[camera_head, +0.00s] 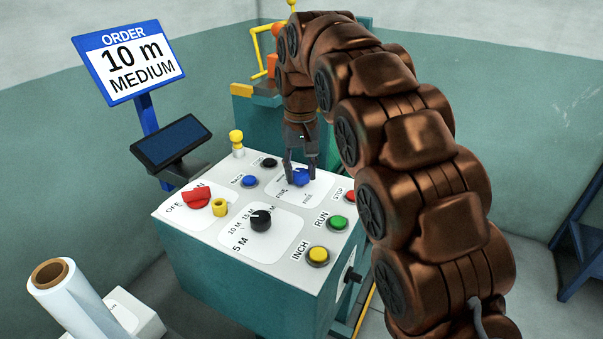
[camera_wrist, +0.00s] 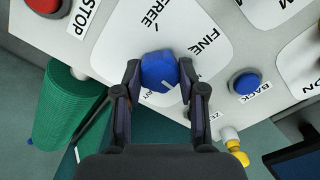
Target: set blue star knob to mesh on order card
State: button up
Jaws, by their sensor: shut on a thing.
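The order card (camera_head: 127,62) reads "10 m MEDIUM" on a blue-framed sign at the upper left. The blue star knob (camera_head: 301,177) sits on a white plate of the console top. In the wrist view the blue knob (camera_wrist: 158,70) lies between the fingers of my gripper (camera_wrist: 160,80), which is shut on it from both sides. A short white line on the knob slants towards the lower right there. The labels "FREE" and "FINE" show around it. Other labels are partly hidden by my fingers. My gripper (camera_head: 301,168) points down onto the knob in the head view.
The console (camera_head: 285,262) also carries a black knob (camera_head: 260,220), a red switch (camera_head: 196,197), and blue, green, yellow and red buttons close around. A small yellow-topped post (camera_head: 237,141) stands at its back-left edge. A green roll (camera_wrist: 75,110) shows below the console edge.

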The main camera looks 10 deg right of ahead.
jog(key=shift+n, duration=0.3)
jog(key=o, duration=1.1)
jog(key=shift+o, duration=0.2)
